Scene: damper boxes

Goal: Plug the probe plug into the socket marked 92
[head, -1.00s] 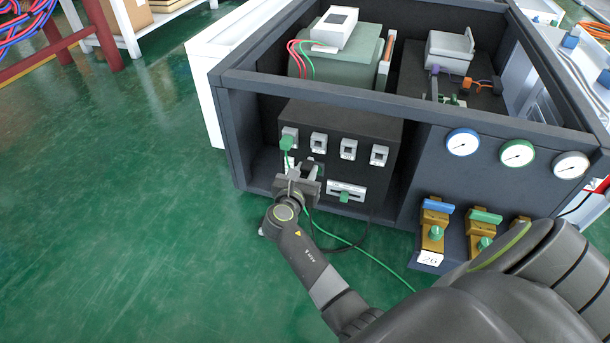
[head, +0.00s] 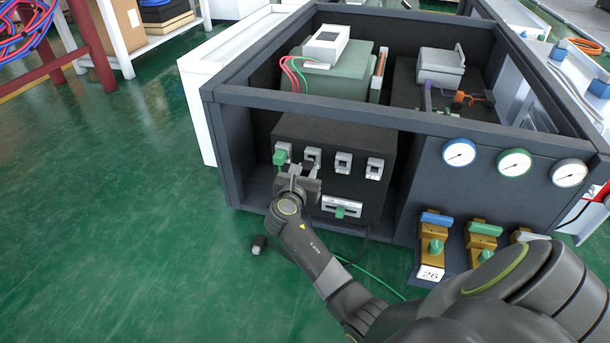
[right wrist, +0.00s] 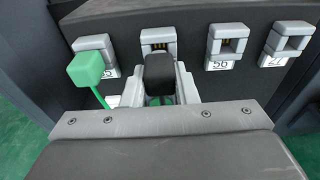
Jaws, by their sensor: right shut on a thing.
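My right gripper (head: 297,172) is shut on a black plug (right wrist: 160,70). In the right wrist view the plug is between the fingers, just below the second socket from the left (right wrist: 158,40). I cannot tell if it touches the socket. It hides the label there. A green plug (right wrist: 86,70) with a green cable is at the leftmost socket (right wrist: 95,44); it also shows in the head view (head: 279,157). The third socket (right wrist: 228,40) is marked 56. The fourth (right wrist: 288,40) has a label partly cut by shadow, seemingly 21. My left gripper is not in view.
A white-fronted slot with a green knob (head: 341,213) is low on the black box. Brass clamps (head: 433,245) and gauges (head: 514,162) are to the right. A small dark cylinder (head: 258,245) lies on the floor near my right arm. The green floor at left is free.

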